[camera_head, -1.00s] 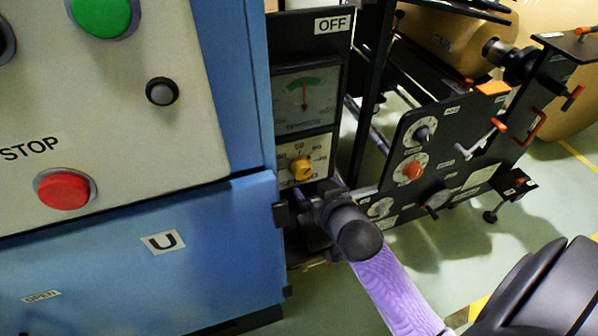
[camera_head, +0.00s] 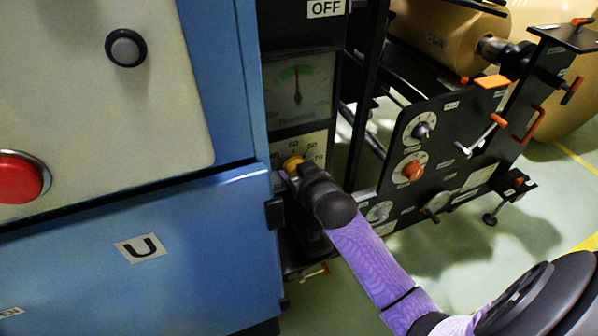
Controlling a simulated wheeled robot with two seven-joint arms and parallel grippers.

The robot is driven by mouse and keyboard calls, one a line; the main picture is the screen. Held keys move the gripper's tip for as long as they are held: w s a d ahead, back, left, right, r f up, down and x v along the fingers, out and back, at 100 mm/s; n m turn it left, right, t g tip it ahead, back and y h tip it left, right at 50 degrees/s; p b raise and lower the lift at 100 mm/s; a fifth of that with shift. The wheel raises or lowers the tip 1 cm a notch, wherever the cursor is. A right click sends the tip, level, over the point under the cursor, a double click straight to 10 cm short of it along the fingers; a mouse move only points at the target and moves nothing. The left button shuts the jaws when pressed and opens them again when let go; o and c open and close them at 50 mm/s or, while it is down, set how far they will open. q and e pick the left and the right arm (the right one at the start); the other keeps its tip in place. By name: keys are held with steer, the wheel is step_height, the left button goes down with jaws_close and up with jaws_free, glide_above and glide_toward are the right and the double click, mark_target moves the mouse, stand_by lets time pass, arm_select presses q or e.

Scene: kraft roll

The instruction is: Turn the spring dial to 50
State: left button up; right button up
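The spring dial is a small yellow knob (camera_head: 292,162) on a pale scale plate (camera_head: 314,144) below the tension gauge (camera_head: 299,90). Numbers around it run up to 70 on the right; 50 appears near the top. My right gripper (camera_head: 288,174) is at the knob's lower front and covers part of it. Its fingers are mostly hidden by its own body, so I cannot tell whether they are closed on the knob. The knob's pointer direction is not clear. My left gripper is not in view.
A blue cabinet (camera_head: 150,245) with a red button (camera_head: 18,180) stands close on the left. A black panel (camera_head: 447,145) with more knobs and levers is at the right, and brown paper rolls (camera_head: 440,35) are behind it.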

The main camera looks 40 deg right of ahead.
steer(key=c, duration=0.4)
steer(key=shift+r+n+h+p, duration=0.1)
steer(key=shift+n+h+p, duration=0.4)
steer(key=shift+p, duration=0.25)
steer(key=shift+a+n+h+p, duration=0.1)
steer(key=shift+n+h+p, duration=0.4)
steer(key=shift+n, duration=0.3)
steer(key=shift+f+n+h, duration=0.2)
steer(key=shift+n+h, duration=0.4)
steer(key=shift+n, duration=0.2)
steer(key=shift+n+h+b, duration=0.4)
steer(key=shift+n+b, duration=0.15)
steer(key=shift+n, duration=0.15)
steer(key=o, duration=1.1)
steer(key=shift+n, duration=0.3)
